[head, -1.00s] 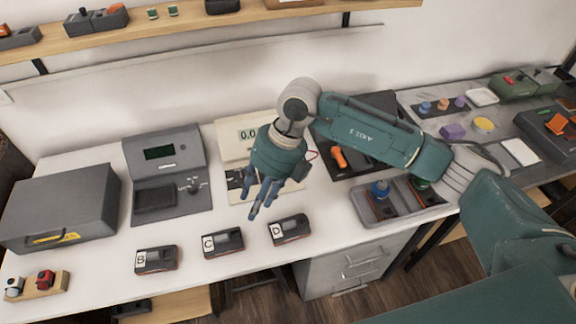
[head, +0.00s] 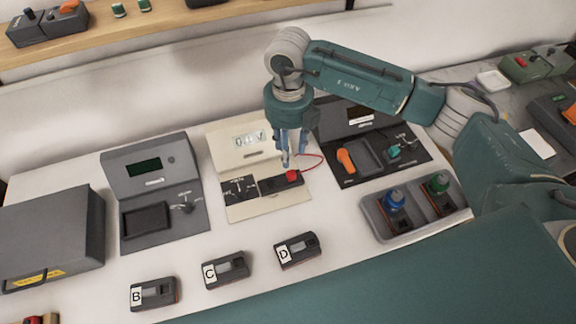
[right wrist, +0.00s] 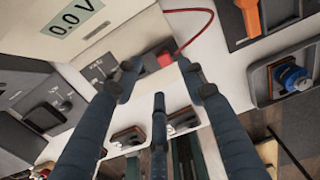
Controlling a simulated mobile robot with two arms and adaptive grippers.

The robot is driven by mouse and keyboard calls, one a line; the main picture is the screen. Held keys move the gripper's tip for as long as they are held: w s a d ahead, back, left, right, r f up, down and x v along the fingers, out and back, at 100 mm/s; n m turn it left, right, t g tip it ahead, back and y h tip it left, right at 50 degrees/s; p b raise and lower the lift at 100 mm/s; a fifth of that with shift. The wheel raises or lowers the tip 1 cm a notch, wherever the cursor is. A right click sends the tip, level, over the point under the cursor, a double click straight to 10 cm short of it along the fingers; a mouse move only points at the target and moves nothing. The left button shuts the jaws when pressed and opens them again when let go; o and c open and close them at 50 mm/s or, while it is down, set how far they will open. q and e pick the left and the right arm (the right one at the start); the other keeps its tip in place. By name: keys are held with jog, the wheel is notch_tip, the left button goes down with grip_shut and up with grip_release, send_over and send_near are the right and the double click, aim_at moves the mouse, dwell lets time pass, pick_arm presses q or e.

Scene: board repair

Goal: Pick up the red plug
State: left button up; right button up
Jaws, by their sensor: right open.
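The red plug (head: 292,176) sits at the front of the cream meter (head: 237,148), with a red wire running from it to the right. In the right wrist view the red plug (right wrist: 165,59) shows just beyond and between two of the fingertips. My right gripper (head: 287,160) is open and empty, pointing down just above the plug in the head view. In the right wrist view my right gripper (right wrist: 160,78) has its fingers spread, and none is seen to touch the plug. My left gripper is not in view.
A grey device (head: 155,165) stands left of the meter, and a dark station with an orange handle (head: 346,160) stands right. Small labelled modules, B (head: 154,294), C (head: 227,269) and D (head: 298,250), lie in front. A grey tray (head: 378,218) holds blue-topped and green-topped parts.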

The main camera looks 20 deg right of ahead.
aim_at(291, 171)
jog(key=f, duration=0.1)
jog(key=s+f, duration=0.1)
jog(key=f, duration=0.1)
jog(key=shift+f+p, duration=0.15)
jog(key=shift+p, duration=0.15)
jog(key=shift+f, duration=0.25)
jog(key=shift+w+f+p, duration=0.1)
jog(key=shift+f+p, duration=0.25)
jog(key=f+p, duration=0.1)
jog(key=f, duration=0.3)
jog(key=shift+d+f, duration=0.15)
jog(key=shift+d, duration=0.05)
jog(key=shift+f, duration=0.15)
jog(key=shift+c, duration=0.2)
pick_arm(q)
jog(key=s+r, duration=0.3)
pick_arm(e)
jog(key=c, duration=0.9)
